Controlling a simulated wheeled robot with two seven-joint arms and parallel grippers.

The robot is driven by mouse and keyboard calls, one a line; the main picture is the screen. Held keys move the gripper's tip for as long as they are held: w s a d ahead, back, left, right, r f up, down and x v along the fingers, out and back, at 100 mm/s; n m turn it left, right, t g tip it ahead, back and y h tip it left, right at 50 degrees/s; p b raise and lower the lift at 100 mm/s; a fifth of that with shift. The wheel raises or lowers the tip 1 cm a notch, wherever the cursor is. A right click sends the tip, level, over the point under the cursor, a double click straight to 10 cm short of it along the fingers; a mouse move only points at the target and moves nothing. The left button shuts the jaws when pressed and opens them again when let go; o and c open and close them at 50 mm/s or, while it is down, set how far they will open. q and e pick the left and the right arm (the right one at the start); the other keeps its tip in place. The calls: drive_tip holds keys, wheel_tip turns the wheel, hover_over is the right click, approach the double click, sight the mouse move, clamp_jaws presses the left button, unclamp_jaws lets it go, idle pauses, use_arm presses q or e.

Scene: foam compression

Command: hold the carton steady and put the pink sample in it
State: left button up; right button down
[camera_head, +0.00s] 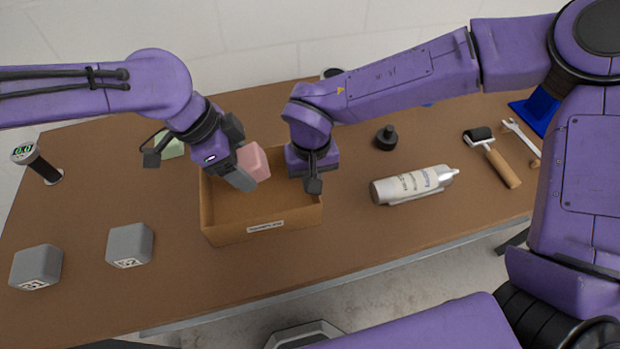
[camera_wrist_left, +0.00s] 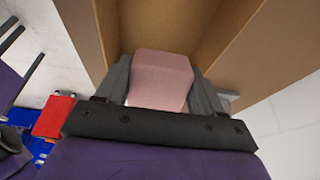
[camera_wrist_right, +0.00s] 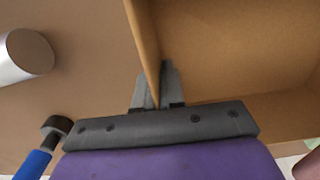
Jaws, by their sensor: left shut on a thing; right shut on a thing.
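The open carton (camera_head: 225,234) stands on the table with a small label on its front wall. My left gripper (camera_head: 246,172) is shut on the pink sample (camera_head: 254,162) and holds it over the carton. In the left wrist view the pink sample (camera_wrist_left: 162,78) sits between the two fingers, with the carton's inside beyond it. My right gripper (camera_head: 314,178) is at the carton's right wall. In the right wrist view the fingers (camera_wrist_right: 158,88) are shut on that wall, one on each side. The carton's floor is bare where it shows.
Two grey cubes (camera_head: 130,246) (camera_head: 36,267) stand at the left front. A white bottle (camera_head: 412,185), a black weight (camera_head: 386,137), a roller (camera_head: 492,156) and a wrench (camera_head: 521,139) lie to the right. A gauge (camera_head: 38,163) stands far left.

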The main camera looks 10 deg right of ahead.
use_arm(q)
drive_tip(key=shift+f, duration=3.2)
drive_tip(key=o, duration=1.1)
drive_tip(key=v, duration=1.2)
use_arm(e)
drive_tip(key=c, duration=1.2)
unclamp_jaws()
